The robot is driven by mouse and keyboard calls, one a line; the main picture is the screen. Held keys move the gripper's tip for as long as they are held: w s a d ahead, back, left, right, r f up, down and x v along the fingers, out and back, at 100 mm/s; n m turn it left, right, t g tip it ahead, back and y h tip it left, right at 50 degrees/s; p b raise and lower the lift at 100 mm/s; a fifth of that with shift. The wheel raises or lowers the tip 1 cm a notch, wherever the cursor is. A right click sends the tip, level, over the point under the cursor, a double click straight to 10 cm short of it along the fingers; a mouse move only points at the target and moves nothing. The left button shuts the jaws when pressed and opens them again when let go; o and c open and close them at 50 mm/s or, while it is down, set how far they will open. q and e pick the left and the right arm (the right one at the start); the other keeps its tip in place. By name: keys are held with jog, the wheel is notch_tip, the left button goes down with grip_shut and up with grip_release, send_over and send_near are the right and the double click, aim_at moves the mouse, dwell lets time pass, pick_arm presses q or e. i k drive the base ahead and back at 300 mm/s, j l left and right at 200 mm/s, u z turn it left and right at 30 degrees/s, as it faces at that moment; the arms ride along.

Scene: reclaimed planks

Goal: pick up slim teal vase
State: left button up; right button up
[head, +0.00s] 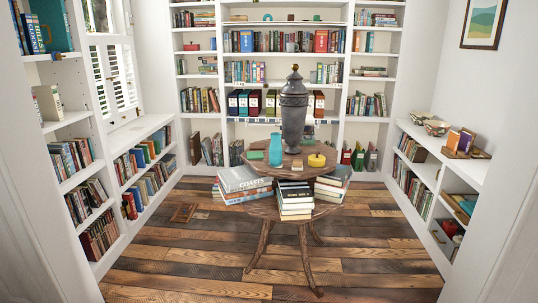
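The slim teal vase (276,149) stands upright on the upper tier of a round wooden table (288,171) in the middle of the room. It is left of a tall dark grey lidded urn (294,112), which stands a little behind it. A small flat green item (255,155) lies to its left, and a small tan block (297,166) lies to its right. Neither of my grippers shows in the head view.
A round yellow object (317,160) sits on the table's right side. The lower tier holds book stacks at the left (243,181), front (296,198) and right (333,184). Bookshelves line three walls.

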aim_at(275, 147)
jog(key=i+j, duration=0.15)
jog(key=i, duration=0.3)
jog(key=i+j, duration=0.15)
jog(key=i, duration=0.35)
